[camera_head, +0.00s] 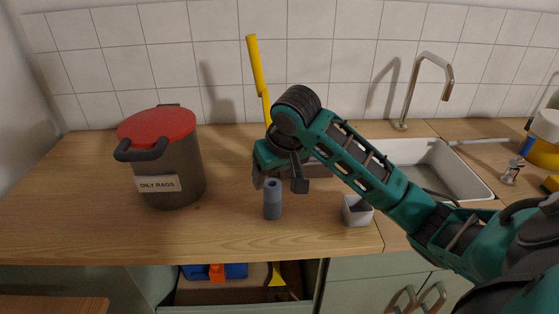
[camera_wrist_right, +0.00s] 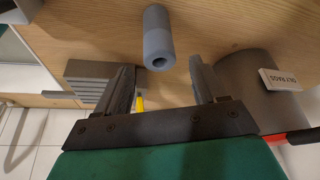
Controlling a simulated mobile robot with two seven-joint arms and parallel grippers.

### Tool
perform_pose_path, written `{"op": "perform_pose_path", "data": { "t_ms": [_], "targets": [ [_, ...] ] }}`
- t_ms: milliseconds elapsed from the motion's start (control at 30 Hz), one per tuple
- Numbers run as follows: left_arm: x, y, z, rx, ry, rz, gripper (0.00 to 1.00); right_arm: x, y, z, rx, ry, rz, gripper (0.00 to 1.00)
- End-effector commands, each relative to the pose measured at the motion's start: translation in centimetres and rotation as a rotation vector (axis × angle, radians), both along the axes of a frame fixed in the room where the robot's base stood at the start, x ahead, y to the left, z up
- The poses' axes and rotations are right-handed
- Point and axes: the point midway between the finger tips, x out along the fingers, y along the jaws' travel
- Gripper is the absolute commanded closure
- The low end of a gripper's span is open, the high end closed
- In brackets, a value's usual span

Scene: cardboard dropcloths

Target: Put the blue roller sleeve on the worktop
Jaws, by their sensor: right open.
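The blue roller sleeve (camera_head: 272,199), a grey-blue hollow tube, stands upright on the wooden worktop (camera_head: 100,218) near its front edge. My right gripper (camera_head: 278,182) is open and empty, just above and behind the sleeve in the head view. In the right wrist view the sleeve (camera_wrist_right: 157,38) shows its open end, beyond the tips of my right gripper (camera_wrist_right: 163,78) and apart from them. My left gripper is not in view.
A dark bin with a red lid (camera_head: 158,127), labelled "OILY RAGS", stands left. A small grey box (camera_head: 357,211) is right of the sleeve. A yellow-handled tool (camera_head: 256,67) stands behind my gripper. The sink (camera_head: 440,170) is at right. An open drawer (camera_head: 230,294) lies below the front edge.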

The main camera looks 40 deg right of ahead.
Motion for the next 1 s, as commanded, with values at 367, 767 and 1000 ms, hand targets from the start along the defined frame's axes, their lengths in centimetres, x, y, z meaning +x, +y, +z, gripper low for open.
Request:
{"op": "perform_pose_path", "data": {
  "t_ms": [367,767,1000],
  "targets": [
    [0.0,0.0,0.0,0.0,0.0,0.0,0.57,-2.1,0.3,5.3,0.0,-0.002,-0.001,0.3],
    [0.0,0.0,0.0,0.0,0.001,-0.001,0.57,-2.3,0.3,5.5,0.0,0.001,-0.001,0.3],
    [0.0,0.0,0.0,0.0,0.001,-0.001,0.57,-2.3,0.5,5.2,0.0,0.003,0.003,0.3]
  ]
}}
